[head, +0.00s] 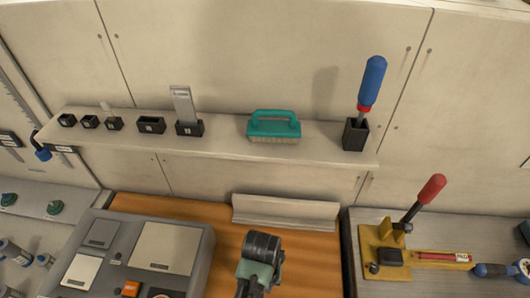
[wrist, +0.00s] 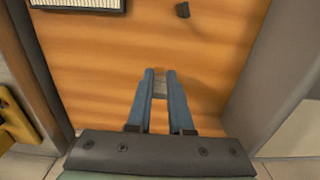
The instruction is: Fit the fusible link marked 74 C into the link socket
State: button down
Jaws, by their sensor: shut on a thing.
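In the wrist view my gripper (wrist: 160,84) has its two blue-grey fingers closed on a small grey piece (wrist: 160,91), held over the orange surface. The piece shows no readable marking, so I cannot tell whether it is the 74 C link. In the head view my arm shows at the bottom centre, but the fingertips and held piece are hidden.
The shelf (head: 215,148) also carries a grey upright piece (head: 183,103), a teal brush (head: 273,126) and a blue-handled tool (head: 371,82). A grey panel box (head: 200,262) stands left of the orange surface (head: 310,262). A yellow fixture (head: 372,240) with a red-handled lever stands right.

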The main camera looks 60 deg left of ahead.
jog(key=shift+f, duration=2.2)
jog(key=shift+f, duration=0.2)
jog(key=c, duration=0.8)
grip_release()
